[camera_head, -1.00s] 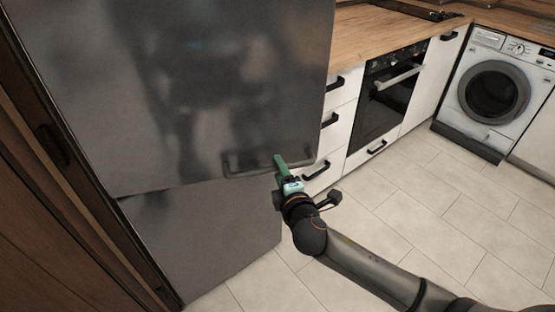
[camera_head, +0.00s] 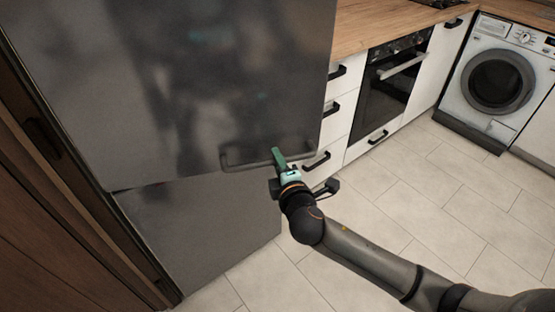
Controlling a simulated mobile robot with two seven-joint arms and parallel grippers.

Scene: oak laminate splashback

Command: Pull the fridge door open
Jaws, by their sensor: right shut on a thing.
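The grey fridge has an upper door (camera_head: 200,80) and a lower door (camera_head: 205,235). The upper door's lower right corner stands out past the lower door's right edge, so the upper door looks slightly ajar. No fridge interior shows. A dark bar handle (camera_head: 240,164) runs along the bottom of the upper door. My right gripper (camera_head: 278,158) is shut on this handle near its right end. The green finger shows in front of the handle, and the other finger is hard to make out. My left gripper is not in view.
White drawers (camera_head: 340,115) with black handles and a black oven (camera_head: 393,85) stand right of the fridge under a wooden worktop (camera_head: 375,28). A washing machine (camera_head: 498,80) is at far right. Dark wood panelling (camera_head: 50,225) is at left. The tiled floor (camera_head: 400,190) is clear.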

